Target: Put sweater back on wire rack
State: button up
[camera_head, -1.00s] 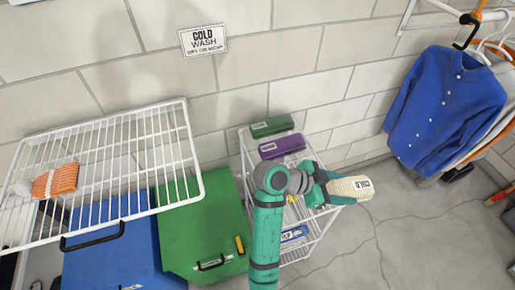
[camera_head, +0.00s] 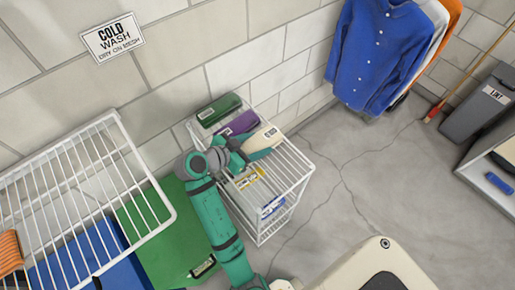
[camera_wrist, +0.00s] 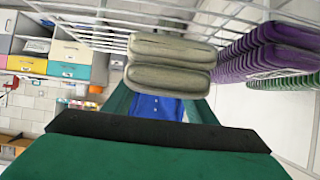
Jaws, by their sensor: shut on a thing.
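The sweater (camera_head: 263,139) is a cream folded bundle with a small white label. My gripper (camera_head: 247,150) is shut on it at the upper right of the white wire rack (camera_head: 289,172). In the wrist view, the sweater (camera_wrist: 170,62) shows as two thick folds beyond the teal fingers, with white rack wires (camera_wrist: 95,35) around it. I cannot tell whether it touches the rack. A green folded bundle (camera_head: 219,109) and a purple one (camera_head: 239,124) lie on the rack's top level; the purple one (camera_wrist: 268,50) is to the right in the wrist view. My arm hides part of the rack.
A white drying mesh (camera_head: 150,205) extends at the left, above a green bin (camera_head: 140,215) and a blue bin (camera_head: 75,265). Hanging clothes, including a blue shirt (camera_head: 375,55), are at the upper right. Clear floor (camera_head: 350,165) lies right of the rack.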

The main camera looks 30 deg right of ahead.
aim_at(256, 150)
jog(key=shift+a+f, duration=0.2)
jog(key=shift+f, duration=0.1)
notch_tip(256, 150, down, 3)
jog(key=shift+d, duration=0.15)
jog(key=shift+d+f, duration=0.1)
jog(key=o, duration=1.2)
jog(key=shift+w+f, duration=0.1)
jog(key=shift+w, duration=0.1)
jog(key=shift+o, duration=0.2)
jog(key=shift+s+d, duration=0.1)
jog(key=shift+s, duration=0.1)
jog(key=shift+w+a, duration=0.1)
jog(key=shift+a, duration=0.15)
jog(key=a, duration=0.4)
jog(key=s+a+r, duration=0.1)
jog(key=a, duration=0.8)
jog(key=shift+s+r, duration=0.15)
jog(key=shift+r, duration=0.15)
jog(key=shift+a, duration=0.65)
